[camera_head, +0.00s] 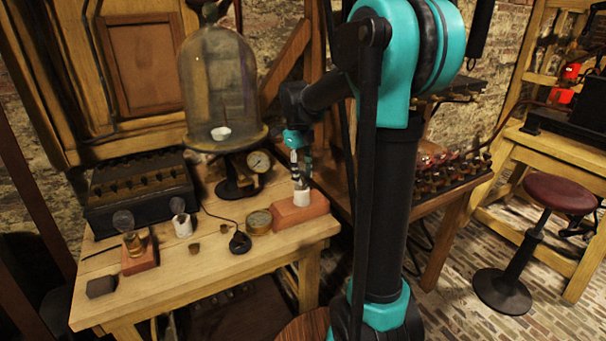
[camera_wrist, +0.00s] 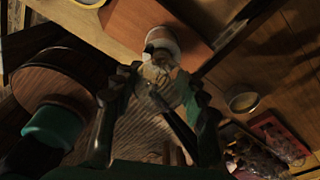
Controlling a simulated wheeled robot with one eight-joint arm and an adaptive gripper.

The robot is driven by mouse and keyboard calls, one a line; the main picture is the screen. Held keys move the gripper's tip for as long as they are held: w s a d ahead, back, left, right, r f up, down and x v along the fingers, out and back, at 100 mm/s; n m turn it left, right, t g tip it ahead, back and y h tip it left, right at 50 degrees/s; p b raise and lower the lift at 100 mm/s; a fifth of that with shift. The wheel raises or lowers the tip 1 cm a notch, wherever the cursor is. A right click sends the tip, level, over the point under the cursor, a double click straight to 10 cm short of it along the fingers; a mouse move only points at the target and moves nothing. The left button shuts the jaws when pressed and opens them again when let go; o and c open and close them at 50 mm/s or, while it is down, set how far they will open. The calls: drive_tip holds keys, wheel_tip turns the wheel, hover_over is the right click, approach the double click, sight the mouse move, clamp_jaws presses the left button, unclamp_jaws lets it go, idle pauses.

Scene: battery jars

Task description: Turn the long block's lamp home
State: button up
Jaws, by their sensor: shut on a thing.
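The long block (camera_head: 300,212) is a reddish-brown slab at the right end of the wooden table. A white socket (camera_head: 301,197) stands upright on it. My gripper (camera_head: 298,160) is above this socket, pointing down, shut on a glass lamp. In the wrist view my gripper (camera_wrist: 158,82) has a finger on each side of the lamp (camera_wrist: 154,74), whose lower end meets or overlaps the white socket (camera_wrist: 162,40) on the long block (camera_wrist: 137,20). How deep the lamp sits in the socket is hidden.
A glass bell jar (camera_head: 215,85) stands behind on the table. A shorter block (camera_head: 140,260) with a brass socket and bulb, a white holder (camera_head: 182,226), a round brass gauge (camera_head: 258,222) and a dark battery box (camera_head: 140,195) are to the left. The table's front edge is close.

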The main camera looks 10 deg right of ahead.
drive_tip(key=shift+c, duration=0.2)
drive_tip(key=o, duration=1.1)
